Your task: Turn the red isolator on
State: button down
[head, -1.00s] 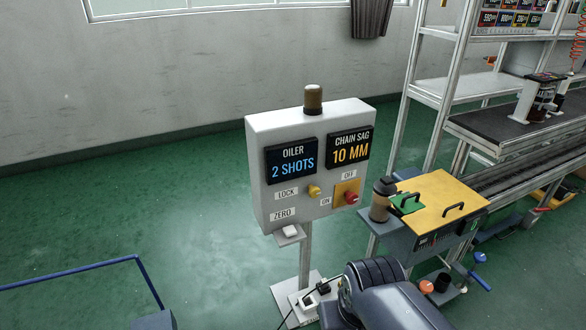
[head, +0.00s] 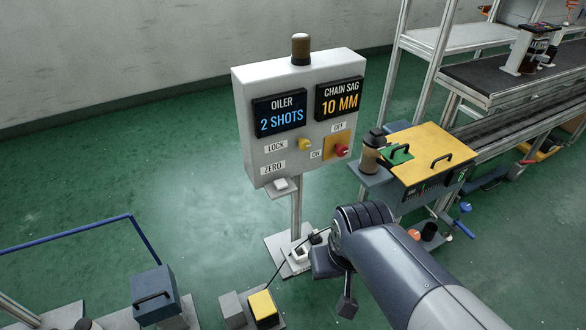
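The red isolator (head: 341,150) is a small red knob on a yellow plate (head: 329,147) at the lower right of the front of a light grey control box (head: 245,105). An OFF label (head: 338,127) is above the plate and an ON label (head: 317,154) is at its left. The knob is too small to tell which way it points. My arm (head: 385,260) reaches in from the lower right, below and in front of the box. I cannot make out my gripper, and nothing touches the knob.
The box has two displays, OILER 2 SHOTS (head: 280,113) and CHAIN SAG 10 MM (head: 339,99), and a yellow LOCK knob (head: 305,144). A yellow-topped cart (head: 425,165) with a flask (head: 371,155) stands close at right. A yellow-topped block (head: 263,306) and blue rail (head: 75,235) are nearer.

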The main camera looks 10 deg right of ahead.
aim_at(342, 149)
jog(key=i+l+z, duration=0.2)
jog(key=l+z, duration=0.15)
jog(key=i+l+z, duration=0.35)
jog(key=k, duration=0.1)
